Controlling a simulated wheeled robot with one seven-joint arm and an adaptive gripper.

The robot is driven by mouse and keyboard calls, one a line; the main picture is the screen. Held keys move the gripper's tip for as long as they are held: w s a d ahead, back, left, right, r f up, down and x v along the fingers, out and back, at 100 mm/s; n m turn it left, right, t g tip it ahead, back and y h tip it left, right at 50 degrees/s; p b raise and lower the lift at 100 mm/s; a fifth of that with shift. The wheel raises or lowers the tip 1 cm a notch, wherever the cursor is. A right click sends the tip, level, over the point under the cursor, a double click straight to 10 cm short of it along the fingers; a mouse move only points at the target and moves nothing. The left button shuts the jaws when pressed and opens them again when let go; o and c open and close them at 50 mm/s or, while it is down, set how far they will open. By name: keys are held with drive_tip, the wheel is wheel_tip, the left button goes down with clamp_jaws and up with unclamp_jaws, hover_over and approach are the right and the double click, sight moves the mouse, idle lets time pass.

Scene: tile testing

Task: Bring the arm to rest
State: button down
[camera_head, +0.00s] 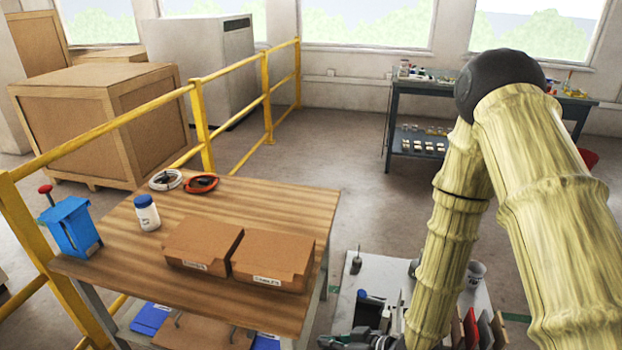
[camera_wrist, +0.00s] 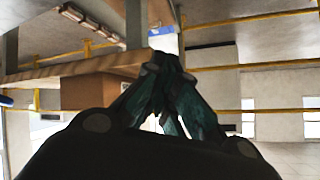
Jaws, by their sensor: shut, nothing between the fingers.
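My arm (camera_head: 560,205), in a pale yellow ribbed cover with a dark elbow joint, fills the right of the head view. In the wrist view the picture looks upside down, with a wooden table edge (camera_wrist: 75,68) beyond the fingers.
A wooden table (camera_head: 110,250) carries two brown boxes (camera_head: 203,243), a white jar (camera_head: 147,213) and a blue device (camera_head: 70,228). A white surface with tools and a cup (camera_head: 475,272) lies beneath my forearm. Yellow rails (camera_head: 200,130) stand behind. Open floor (camera_head: 320,150) lies beyond.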

drive_tip(key=s+d+f+m+g+h, duration=0.2)
drive_tip(key=s+d+f+m+h, duration=0.2)
drive_tip(key=s+d+f, duration=0.5)
drive_tip(key=s+d+f+m+g+h, duration=0.3)
drive_tip(key=s+d+f, duration=0.6)
drive_tip(key=s, duration=0.4)
drive_tip(key=shift+s+d+m+h, duration=0.15)
drive_tip(key=shift+m+h, duration=0.65)
drive_tip(key=shift+h, duration=0.4)
